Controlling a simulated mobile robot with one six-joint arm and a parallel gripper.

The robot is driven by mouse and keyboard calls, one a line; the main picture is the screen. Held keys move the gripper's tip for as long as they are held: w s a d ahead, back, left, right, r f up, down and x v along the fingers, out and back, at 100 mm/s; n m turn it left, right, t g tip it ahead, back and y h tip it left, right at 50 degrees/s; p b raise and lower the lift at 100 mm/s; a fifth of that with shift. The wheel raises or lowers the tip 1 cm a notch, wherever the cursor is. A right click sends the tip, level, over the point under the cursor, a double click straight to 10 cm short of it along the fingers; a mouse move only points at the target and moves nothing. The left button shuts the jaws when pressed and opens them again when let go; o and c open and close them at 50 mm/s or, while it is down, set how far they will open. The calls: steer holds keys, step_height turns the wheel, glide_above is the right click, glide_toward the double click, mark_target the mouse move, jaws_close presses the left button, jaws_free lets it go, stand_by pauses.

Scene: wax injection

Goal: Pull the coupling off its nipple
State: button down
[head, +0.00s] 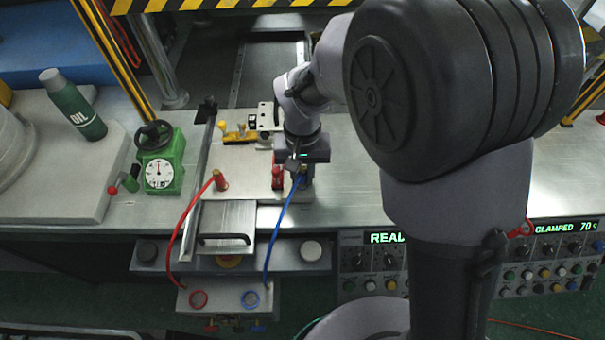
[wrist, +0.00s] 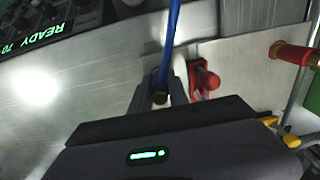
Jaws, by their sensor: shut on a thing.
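My gripper (head: 297,168) is low over the right side of the metal mold plate (head: 235,165). In the wrist view my gripper (wrist: 160,98) is shut on the brass coupling (wrist: 160,97) at the end of the blue hose (wrist: 172,35). The blue hose also shows in the head view (head: 275,235), running down to a blue ring port (head: 250,299). The nipple is hidden, so I cannot tell whether the coupling is seated on it. A red fitting (wrist: 205,80) stands just right of the fingers, apart from the coupling.
A red coupling (head: 220,180) with a red hose (head: 188,220) stands left on the plate. A slab with a black handle (head: 225,238) lies in front. Left are a green gauge block (head: 160,165) and an oil bottle (head: 75,105). The bench (head: 345,190) right of my gripper is clear.

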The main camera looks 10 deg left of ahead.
mark_target(302, 168)
steer(key=shift+r+p, duration=2)
steer(key=shift+r, duration=0.6)
